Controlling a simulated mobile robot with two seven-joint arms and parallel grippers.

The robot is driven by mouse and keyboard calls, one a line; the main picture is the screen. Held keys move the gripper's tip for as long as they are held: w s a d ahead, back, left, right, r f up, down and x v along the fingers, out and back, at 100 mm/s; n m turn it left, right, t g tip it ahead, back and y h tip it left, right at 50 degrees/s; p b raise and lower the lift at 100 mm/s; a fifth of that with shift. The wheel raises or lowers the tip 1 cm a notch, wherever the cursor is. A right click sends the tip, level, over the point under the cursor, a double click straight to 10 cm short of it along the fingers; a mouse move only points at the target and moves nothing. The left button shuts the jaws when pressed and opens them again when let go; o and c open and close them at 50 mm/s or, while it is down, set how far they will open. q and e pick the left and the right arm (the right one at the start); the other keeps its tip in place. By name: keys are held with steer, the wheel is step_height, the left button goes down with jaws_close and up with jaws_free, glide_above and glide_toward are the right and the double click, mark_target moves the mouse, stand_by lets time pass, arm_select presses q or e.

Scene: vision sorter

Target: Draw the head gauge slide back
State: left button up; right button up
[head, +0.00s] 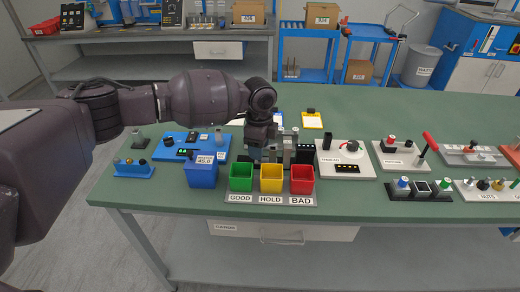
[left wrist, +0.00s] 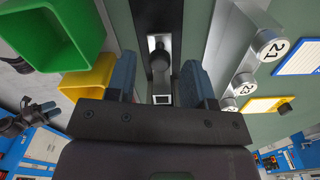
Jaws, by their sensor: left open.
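In the left wrist view a dark rail (left wrist: 158,12) carries a bright metal plate with a round dark knob (left wrist: 161,62), which looks like the head gauge slide. My left gripper (left wrist: 160,80) is open, with one blue-grey finger on each side of the knob. I cannot tell whether either finger touches it. In the head view my left gripper (head: 267,150) points down at the table behind the sorting bins. The gauge is mostly hidden there by the gripper and bins.
Green (head: 241,183), yellow (head: 271,184) and red (head: 302,185) bins stand just in front of the gripper. A blue bin (head: 202,175) is to their left. A metal block with numbered round ends (left wrist: 242,85) lies close beside the right finger in the wrist view.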

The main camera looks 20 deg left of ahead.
arm_select(q)
steer(key=shift+f, duration=0.45)
jaws_close()
steer(key=shift+a, duration=0.1)
